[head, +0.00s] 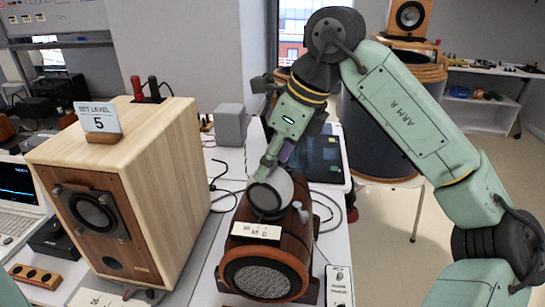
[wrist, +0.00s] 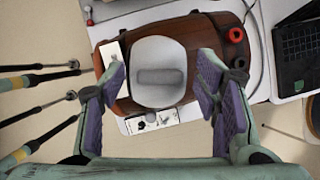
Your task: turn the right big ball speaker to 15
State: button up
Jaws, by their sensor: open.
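The wooden barrel-shaped speaker (head: 262,275) with a round mesh front lies on the white table, right of a box speaker. On its top is a big pale round dial (head: 269,192) with a raised grey grip bar. In the wrist view the dial (wrist: 159,55) and its bar (wrist: 160,77) show from above, the bar lying across the picture. A small white card (head: 256,231) stands in front of the dial; its writing is too small to read. My gripper (head: 272,160) is open above the dial. In the wrist view its purple pads (wrist: 162,82) spread left and right of the dial, holding nothing.
A light wooden box speaker (head: 185,150) with a "SET LEVEL 5" sign (head: 98,119) stands to the left. A laptop (head: 312,155) lies behind the barrel speaker. Red and black terminals (wrist: 236,34) stick up at its back end.

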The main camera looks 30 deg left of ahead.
jog(key=v, duration=1.2)
jog(key=shift+a, duration=0.1)
